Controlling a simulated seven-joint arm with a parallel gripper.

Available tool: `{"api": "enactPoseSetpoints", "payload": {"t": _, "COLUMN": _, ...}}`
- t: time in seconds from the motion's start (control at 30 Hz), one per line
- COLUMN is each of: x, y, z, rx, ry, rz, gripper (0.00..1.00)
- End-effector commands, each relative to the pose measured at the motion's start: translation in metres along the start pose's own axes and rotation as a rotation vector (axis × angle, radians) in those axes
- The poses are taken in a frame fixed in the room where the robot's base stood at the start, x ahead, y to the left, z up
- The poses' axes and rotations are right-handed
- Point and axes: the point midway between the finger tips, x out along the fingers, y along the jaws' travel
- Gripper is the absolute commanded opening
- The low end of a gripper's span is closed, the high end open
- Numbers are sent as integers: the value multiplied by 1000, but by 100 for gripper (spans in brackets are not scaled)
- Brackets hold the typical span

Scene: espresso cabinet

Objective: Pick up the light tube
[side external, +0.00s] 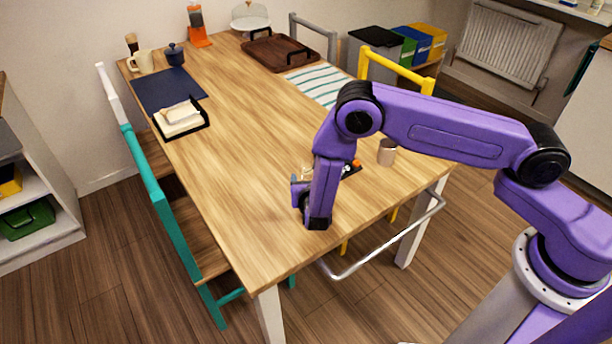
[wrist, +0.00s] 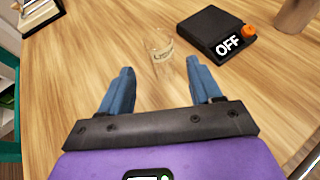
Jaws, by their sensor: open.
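A small, clear, glass-like tube (wrist: 161,45) stands on the wooden table, just beyond my fingertips in the wrist view. It has faint markings near its lower part. In the side view only a pale bit of it (side external: 306,171) shows behind my wrist, and the rest is hidden. My gripper (wrist: 161,72) is open, its two blue fingers spread apart with bare table between them. The tube lies roughly in line with the gap and seems not to touch either finger. In the side view my gripper (side external: 298,190) is low over the table's near part.
A black box (wrist: 216,34) with an orange knob and the word OFF sits right of the tube. A taupe cylinder (side external: 387,152) stands beyond it. A tray with white items (side external: 181,119) is at the table's left. Table left of my gripper is clear.

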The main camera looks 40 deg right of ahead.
Motion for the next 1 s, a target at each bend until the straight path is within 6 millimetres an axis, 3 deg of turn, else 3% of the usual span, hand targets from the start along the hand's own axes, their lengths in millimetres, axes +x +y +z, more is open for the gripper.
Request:
{"api": "enactPoseSetpoints", "payload": {"t": 0.1, "x": 19, "y": -1, "z": 0, "rx": 1, "ry": -1, "rz": -2, "gripper": 64}}
{"api": "enactPoseSetpoints", "payload": {"t": 0.37, "x": 36, "y": -1, "z": 1, "rx": 1, "ry": -1, "rz": -1, "gripper": 64}}
{"api": "enactPoseSetpoints", "payload": {"t": 0.7, "x": 78, "y": -1, "z": 3, "rx": 2, "ry": -1, "rz": -1, "gripper": 64}}
{"api": "enactPoseSetpoints", "payload": {"t": 1.0, "x": 84, "y": -1, "z": 3, "rx": -1, "ry": 0, "rz": 0, "gripper": 64}}
